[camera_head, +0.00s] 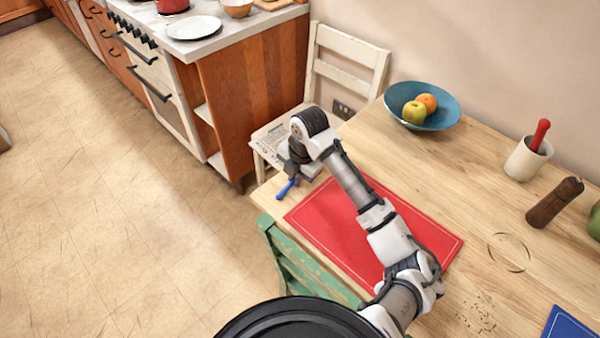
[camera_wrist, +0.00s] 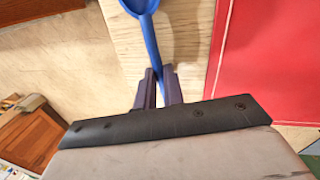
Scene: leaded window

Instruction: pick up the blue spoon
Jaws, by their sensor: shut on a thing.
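The blue spoon (camera_wrist: 149,35) shows in the wrist view, its bowl at the top edge and its handle running down between the fingers. My gripper (camera_wrist: 157,88) is shut on the spoon's handle. In the head view the blue spoon (camera_head: 286,188) sticks out below my gripper (camera_head: 293,176), near the table's left corner, left of the red mat. Whether the spoon touches the table is hard to tell. The handle's end is hidden by my gripper.
A red mat (camera_head: 322,222) lies on the wooden table (camera_head: 455,155) under my arm. A white chair (camera_head: 345,62) and a green chair (camera_head: 300,275) flank the table.

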